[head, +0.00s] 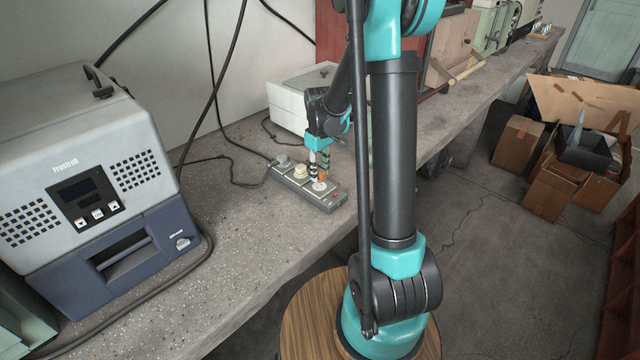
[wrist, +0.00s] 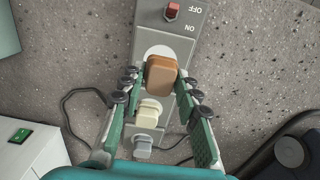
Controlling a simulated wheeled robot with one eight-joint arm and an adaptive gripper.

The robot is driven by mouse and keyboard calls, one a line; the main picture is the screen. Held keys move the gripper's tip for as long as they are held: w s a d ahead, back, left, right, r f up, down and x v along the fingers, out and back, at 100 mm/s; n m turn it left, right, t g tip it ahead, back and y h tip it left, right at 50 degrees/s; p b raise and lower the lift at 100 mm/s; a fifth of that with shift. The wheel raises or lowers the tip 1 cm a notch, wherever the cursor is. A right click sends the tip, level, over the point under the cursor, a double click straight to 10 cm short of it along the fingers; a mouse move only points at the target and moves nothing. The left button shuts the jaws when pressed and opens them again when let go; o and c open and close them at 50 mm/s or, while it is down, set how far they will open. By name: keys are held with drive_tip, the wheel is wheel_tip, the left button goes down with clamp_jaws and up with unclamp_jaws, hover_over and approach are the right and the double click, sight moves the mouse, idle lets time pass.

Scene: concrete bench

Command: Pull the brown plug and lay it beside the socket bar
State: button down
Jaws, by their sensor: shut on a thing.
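The grey socket bar (head: 294,184) lies on the concrete bench and runs top to bottom in the wrist view (wrist: 178,50). My gripper (head: 321,166) is over the bar's switch end. In the wrist view my gripper (wrist: 160,82) is shut on the brown plug (wrist: 161,76), with one finger on each side. The plug (head: 322,175) is partly hidden by the fingers in the head view. A white round socket face (wrist: 156,52) shows at the plug's far edge. I cannot tell whether the plug's pins are clear of it.
A cream plug (wrist: 148,112) and a grey plug (wrist: 142,146) sit along the same bar. A red switch (wrist: 172,11) is at its end. A white box (head: 288,103) stands behind, and a large grey-blue device (head: 90,180) stands left. Bare bench lies around the bar; black cables run nearby.

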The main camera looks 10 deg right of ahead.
drive_tip(key=shift+r, duration=1.3)
